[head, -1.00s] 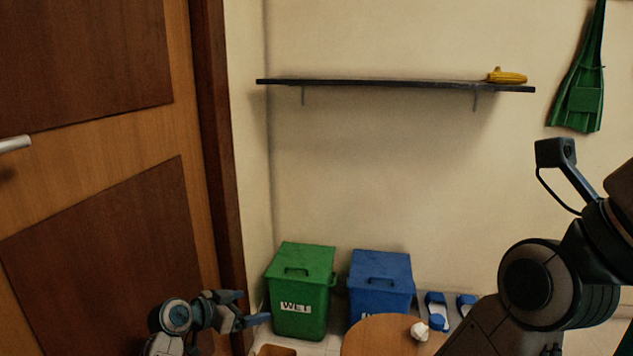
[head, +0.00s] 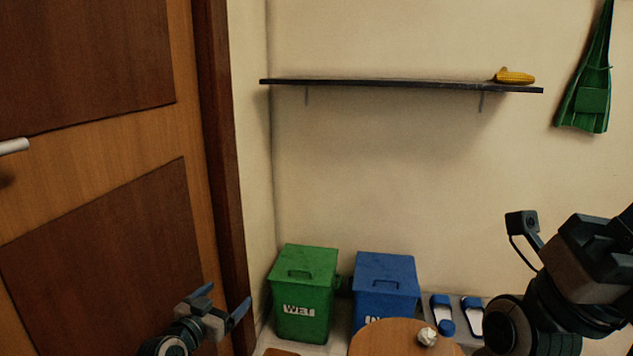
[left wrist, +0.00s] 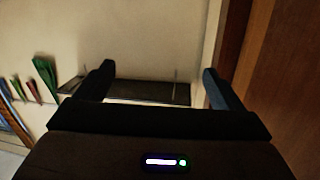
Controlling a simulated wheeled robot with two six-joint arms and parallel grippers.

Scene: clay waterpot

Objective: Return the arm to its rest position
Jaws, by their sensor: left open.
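My left gripper (head: 222,302) is at the lower left of the head view, in front of the door and left of the green bin. Its two fingers are apart with nothing between them. In the left wrist view the open fingers (left wrist: 160,88) frame the wall and the dark shelf (left wrist: 150,92) beyond. My right arm comes in at the right edge of the head view. Its fingers cannot be made out there.
A green bin (head: 304,298) marked WET and a blue bin (head: 385,285) stand against the wall. A round wooden table (head: 385,340) bears a small whitish object (head: 427,336). Blue-and-white slippers (head: 472,318) lie behind it. A wooden door (head: 100,210) fills the left.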

